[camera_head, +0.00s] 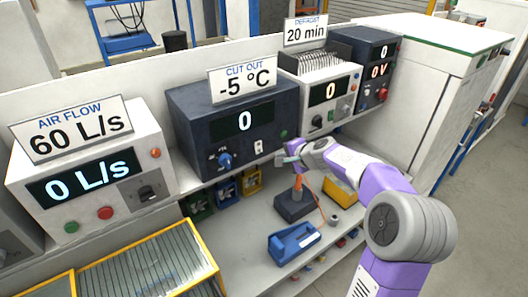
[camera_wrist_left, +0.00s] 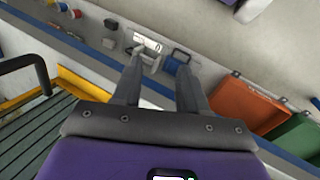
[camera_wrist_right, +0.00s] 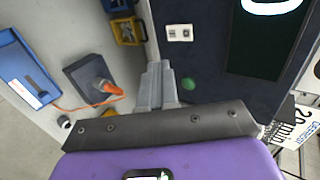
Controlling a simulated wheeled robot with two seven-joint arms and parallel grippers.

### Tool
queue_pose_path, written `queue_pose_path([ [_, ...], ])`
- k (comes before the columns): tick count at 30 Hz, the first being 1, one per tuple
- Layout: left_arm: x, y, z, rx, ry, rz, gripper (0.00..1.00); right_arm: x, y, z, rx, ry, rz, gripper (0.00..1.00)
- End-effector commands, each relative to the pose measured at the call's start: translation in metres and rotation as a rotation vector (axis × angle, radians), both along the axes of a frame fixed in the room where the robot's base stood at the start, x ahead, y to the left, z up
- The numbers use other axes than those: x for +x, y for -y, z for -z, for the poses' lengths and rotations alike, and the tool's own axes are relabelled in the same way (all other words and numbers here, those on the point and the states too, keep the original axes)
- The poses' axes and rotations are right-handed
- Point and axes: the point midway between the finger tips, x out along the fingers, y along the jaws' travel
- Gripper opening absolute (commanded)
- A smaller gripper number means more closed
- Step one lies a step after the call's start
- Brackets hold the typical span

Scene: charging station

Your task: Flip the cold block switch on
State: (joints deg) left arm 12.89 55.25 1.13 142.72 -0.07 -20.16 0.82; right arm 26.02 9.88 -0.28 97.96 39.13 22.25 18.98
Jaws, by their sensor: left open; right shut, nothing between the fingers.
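The cold block is the dark navy box (camera_head: 190,120) under the "CUT OUT -5 °C" sign (camera_head: 244,84); its display (camera_head: 245,121) reads 0. Its small white switch (camera_head: 258,145) is on the front, right of the blue knob (camera_head: 225,160). The switch also shows in the right wrist view (camera_wrist_right: 179,32), beyond the fingertips; its position is too small to tell. My right gripper (camera_head: 289,159) is shut and empty near the box's lower right front, apart from the switch. In its wrist view (camera_wrist_right: 160,68) a green button (camera_wrist_right: 188,84) is close by. My left gripper (camera_wrist_left: 159,68) is open and empty, outside the head view.
The white air flow unit (camera_head: 85,180) stands left, and the defrost unit (camera_head: 320,92) stands right of the cold block. Below are bins (camera_head: 228,193), a soldering iron on its dark stand (camera_head: 294,205) and a blue tape dispenser (camera_head: 293,243). Space before the switch looks clear.

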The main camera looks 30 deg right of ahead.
Motion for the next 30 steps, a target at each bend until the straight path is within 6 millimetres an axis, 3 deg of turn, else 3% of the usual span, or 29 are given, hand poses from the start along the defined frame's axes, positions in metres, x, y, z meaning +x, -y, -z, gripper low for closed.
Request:
queue_pose_path([
  [13, 0.0, 0.0, -0.01, 0.0, 0.001, 0.0, 0.43, 0.07, -0.006, 0.05, 0.002, -0.002, 0.0, 0.0],
  [18, 0.0, 0.0, -0.023, 0.0, 0.001, 0.0, 0.43, 0.093, -0.008, 0.049, 0.0, 0.0, -0.001, 0.0],
  [30, 0.0, 0.0, -0.028, 0.0, 0.0, 0.0, 0.43, 0.107, -0.008, 0.053, 0.0, 0.0, 0.001, 0.0],
])
